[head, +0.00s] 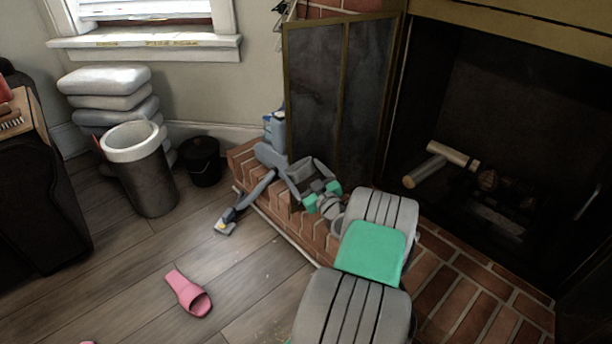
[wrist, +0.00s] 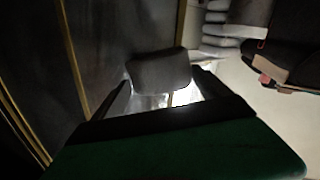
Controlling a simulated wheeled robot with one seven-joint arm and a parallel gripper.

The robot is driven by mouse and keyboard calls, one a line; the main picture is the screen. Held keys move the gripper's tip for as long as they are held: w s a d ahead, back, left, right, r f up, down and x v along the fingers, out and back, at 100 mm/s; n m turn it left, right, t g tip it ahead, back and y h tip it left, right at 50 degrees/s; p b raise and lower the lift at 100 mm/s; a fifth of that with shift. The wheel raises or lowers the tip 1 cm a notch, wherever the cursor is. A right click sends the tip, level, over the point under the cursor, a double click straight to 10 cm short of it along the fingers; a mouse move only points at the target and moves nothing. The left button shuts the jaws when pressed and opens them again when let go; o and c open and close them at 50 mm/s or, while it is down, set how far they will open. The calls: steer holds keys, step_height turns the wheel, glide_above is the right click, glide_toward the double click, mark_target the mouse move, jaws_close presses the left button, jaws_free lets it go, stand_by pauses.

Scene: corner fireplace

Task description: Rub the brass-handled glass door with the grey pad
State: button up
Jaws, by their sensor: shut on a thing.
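The glass door (head: 315,100) is a dark folding panel with thin brass edges, standing open at the left of the fireplace in the head view. Its dark glass and brass strips also fill the left of the wrist view (wrist: 105,40). No separate handle can be made out. My gripper (head: 290,166) is low in front of the door, above the brick hearth. It is shut on the grey pad (wrist: 160,70), which sits between the fingertips in the wrist view. The pad also shows at the gripper's far end in the head view (head: 268,155). I cannot tell whether it touches the glass.
A blue-and-grey bottle (head: 275,127) stands close behind the pad. A long-handled grey tool (head: 246,202) leans on the brick hearth (head: 460,285). A black bucket (head: 202,162), a bin (head: 148,180) and stacked cushions (head: 105,90) stand left. A pink slipper (head: 188,293) lies on open floor.

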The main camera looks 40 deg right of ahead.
steer(key=shift+w, duration=0.25)
steer(key=shift+d, duration=0.1)
